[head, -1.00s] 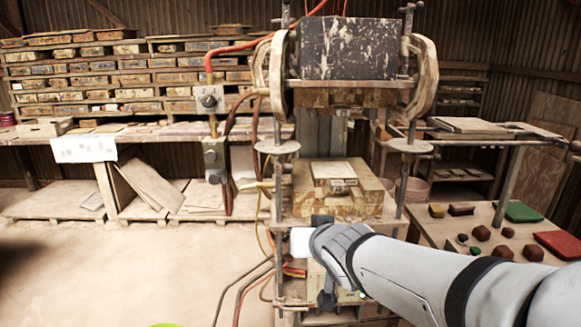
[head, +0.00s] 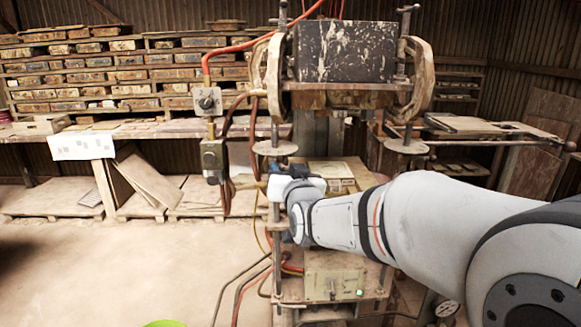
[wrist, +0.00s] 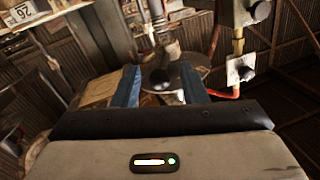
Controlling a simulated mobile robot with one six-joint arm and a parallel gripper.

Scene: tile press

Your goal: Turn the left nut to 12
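The left nut (head: 275,147) is a pale round disc on the press's left threaded column. My gripper (head: 276,188) is at that column, just below the disc in the head view. In the wrist view my gripper (wrist: 160,85) has its two blue fingers well apart. The disc (wrist: 187,78) and a dark round end at the rod show between and beyond the fingers. I cannot tell whether a finger touches the nut. No readable number shows on it.
The right nut (head: 407,147) sits on the right column at about the same height. A valve box with a dial (head: 207,101) and hoses hang left of the column. The press head (head: 345,52) is above, and a tile block (head: 335,172) lies on the bed behind my wrist.

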